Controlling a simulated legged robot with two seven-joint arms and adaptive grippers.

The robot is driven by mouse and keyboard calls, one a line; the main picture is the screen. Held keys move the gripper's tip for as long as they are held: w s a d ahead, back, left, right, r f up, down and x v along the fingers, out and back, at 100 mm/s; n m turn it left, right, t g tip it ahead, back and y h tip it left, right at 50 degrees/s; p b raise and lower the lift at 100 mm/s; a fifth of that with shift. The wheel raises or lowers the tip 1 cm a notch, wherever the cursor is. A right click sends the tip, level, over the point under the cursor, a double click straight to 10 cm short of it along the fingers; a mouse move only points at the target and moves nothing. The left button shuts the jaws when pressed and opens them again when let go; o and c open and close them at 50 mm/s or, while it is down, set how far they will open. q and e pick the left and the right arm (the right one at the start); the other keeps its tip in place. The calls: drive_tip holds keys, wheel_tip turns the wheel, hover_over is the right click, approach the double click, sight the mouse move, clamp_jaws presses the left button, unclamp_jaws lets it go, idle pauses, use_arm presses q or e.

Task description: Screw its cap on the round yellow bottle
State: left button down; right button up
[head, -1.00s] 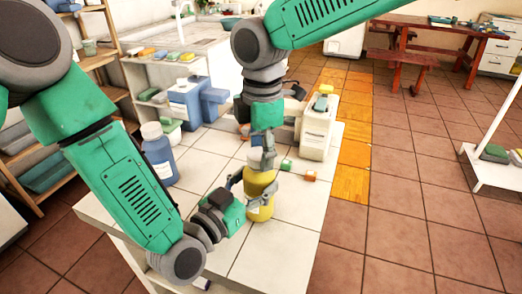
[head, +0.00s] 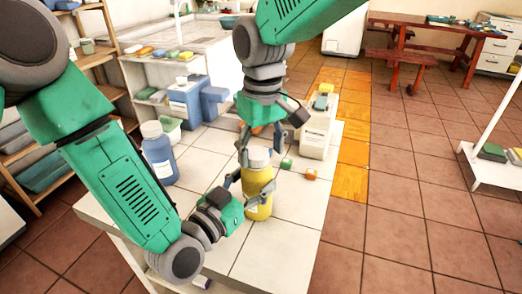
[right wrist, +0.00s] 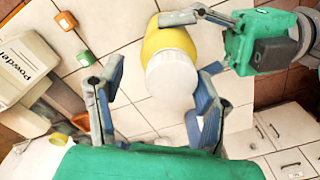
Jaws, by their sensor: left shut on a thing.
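The round yellow bottle (head: 259,200) stands upright on the white tiled counter. Its white cap (head: 258,157) sits on its mouth; how tightly it is screwed cannot be told. My left gripper (head: 249,190) is shut around the bottle's side. My right gripper (head: 261,148) points down over the bottle, open, with one finger on each side of the cap's top. In the right wrist view the cap (right wrist: 172,74) lies toward the right finger, with a clear gap to the left finger. The left gripper's fingers reach around the bottle there too.
A blue bottle (head: 159,158) with a white cap stands left on the counter (head: 285,225). A powder box (head: 316,133) stands behind, to the right. A green cube (head: 286,163) and an orange cube (head: 311,174) lie right of the bottle. The front right of the counter is clear.

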drive_tip(key=shift+s+a, duration=0.1)
drive_tip(key=shift+a, duration=0.35)
drive_tip(key=shift+r, duration=0.15)
drive_tip(key=r, duration=0.4)
drive_tip(key=shift+d+r, duration=0.1)
drive_tip(key=shift+d, duration=0.2)
drive_tip(key=shift+a, duration=0.1)
drive_tip(key=c, duration=0.3)
drive_tip(key=n, duration=0.5)
drive_tip(key=shift+s+a+r, duration=0.1)
drive_tip(key=shift+s+a, duration=0.15)
drive_tip(key=n, duration=0.2)
drive_tip(key=shift+s+a+r+n, duration=0.1)
drive_tip(key=shift+r+n, duration=0.05)
drive_tip(key=shift+n, duration=0.15)
drive_tip(key=n, duration=0.5)
drive_tip(key=shift+s+a+r, duration=0.1)
drive_tip(key=shift+r, duration=0.2)
drive_tip(key=n, duration=0.3)
drive_tip(key=r+n, duration=0.1)
drive_tip(key=n, duration=0.5)
drive_tip(key=r+n, duration=0.1)
drive_tip(key=n, duration=0.2)
drive_tip(key=shift+w+r+n, duration=0.15)
drive_tip(key=shift+w+n, duration=0.2)
drive_tip(key=shift+n, duration=0.05)
